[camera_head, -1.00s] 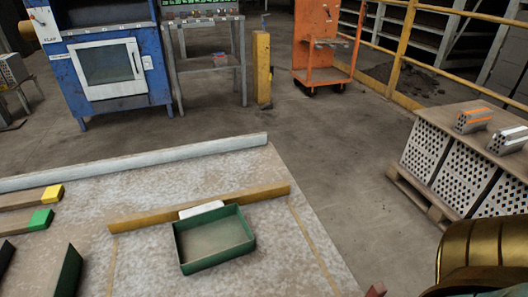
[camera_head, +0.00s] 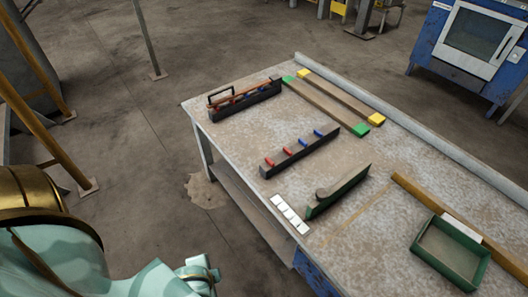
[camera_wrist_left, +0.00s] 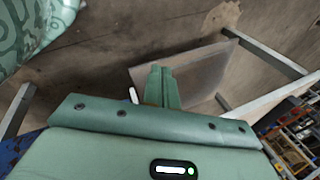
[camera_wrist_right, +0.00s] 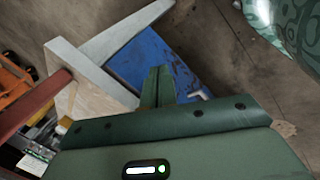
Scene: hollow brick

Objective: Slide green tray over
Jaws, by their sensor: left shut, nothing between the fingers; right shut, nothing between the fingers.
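The green tray (camera_head: 438,269) is a shallow open box on the worktable's near right part in the head view. It looks empty. A small white piece (camera_head: 461,228) is at its far side, between it and a long yellow-brown bar (camera_head: 418,191). My left arm shows at the lower left of the head view, short of the table. My left gripper (camera_wrist_left: 161,70) is shut and empty in the left wrist view, over the floor and a shelf. My right gripper (camera_wrist_right: 158,70) is shut and empty in the right wrist view, near a blue surface. The tray is not visible in either wrist view.
The worktable (camera_head: 232,128) also holds a dark rack (camera_head: 245,103), a black bar with red and blue pegs (camera_head: 300,152), a green angled piece (camera_head: 338,192), white tiles (camera_head: 289,213) and two colour-ended bars (camera_head: 335,98). A grey rail (camera_head: 400,120) runs along the far edge.

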